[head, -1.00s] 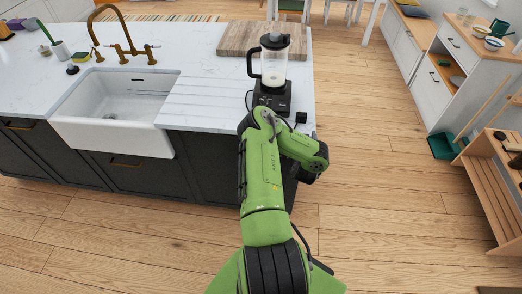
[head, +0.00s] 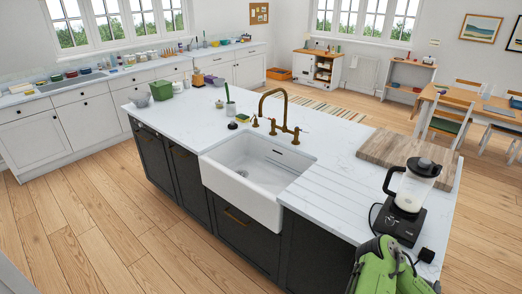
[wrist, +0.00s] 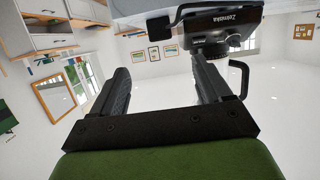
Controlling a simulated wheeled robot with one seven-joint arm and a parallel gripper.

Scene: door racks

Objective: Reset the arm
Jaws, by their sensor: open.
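My green arm (head: 385,270) shows only in part at the bottom right of the head view, in front of the island's end beside the blender. My gripper (wrist: 160,70) is in the wrist view, with its two dark fingers wide apart and nothing between them. It is outside the head view. The blender (head: 410,195), with a clear jug, black handle and dark base, stands upright on the island counter. Its dark base (wrist: 222,30) also shows at the top of the wrist view, beyond the right finger.
The white-topped island (head: 330,150) carries a sink (head: 250,170), a brass faucet (head: 285,108) and a wooden board (head: 385,150). A green container (head: 161,90) stands at its far left. A dining table (head: 480,110) stands at right. Wooden floor (head: 130,240) is open at left.

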